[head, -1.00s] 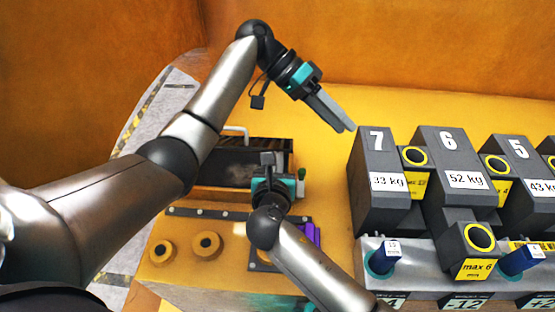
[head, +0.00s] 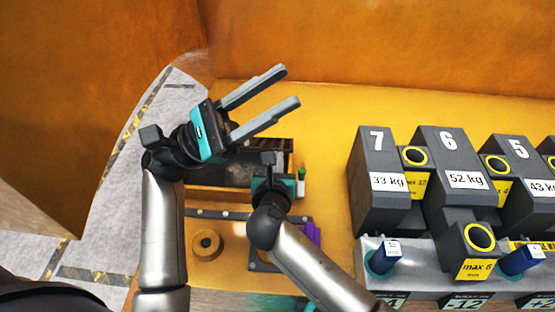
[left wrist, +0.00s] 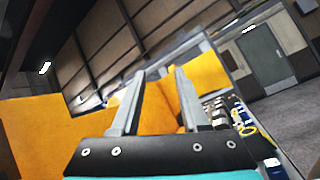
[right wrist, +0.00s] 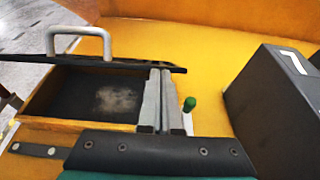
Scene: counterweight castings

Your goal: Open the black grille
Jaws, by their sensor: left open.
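The black grille (right wrist: 125,64) is a dark panel with a grey bar handle (right wrist: 80,40), seen almost edge-on above a box with a dark interior (right wrist: 100,98) in the right wrist view. In the head view, its dark edge (head: 275,146) shows at the box's far side; my left gripper hides the handle. My left gripper (head: 290,86) is open and empty, high above and beyond the box. My right gripper (right wrist: 160,72) has its fingers together at the grille's right end. I cannot tell whether they touch it.
Dark numbered weights (head: 382,150) stand to the right, behind blue knobs (head: 383,258). A green-topped peg (right wrist: 189,104) stands just right of my right fingers. A round knob (head: 207,244) lies in front of the box.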

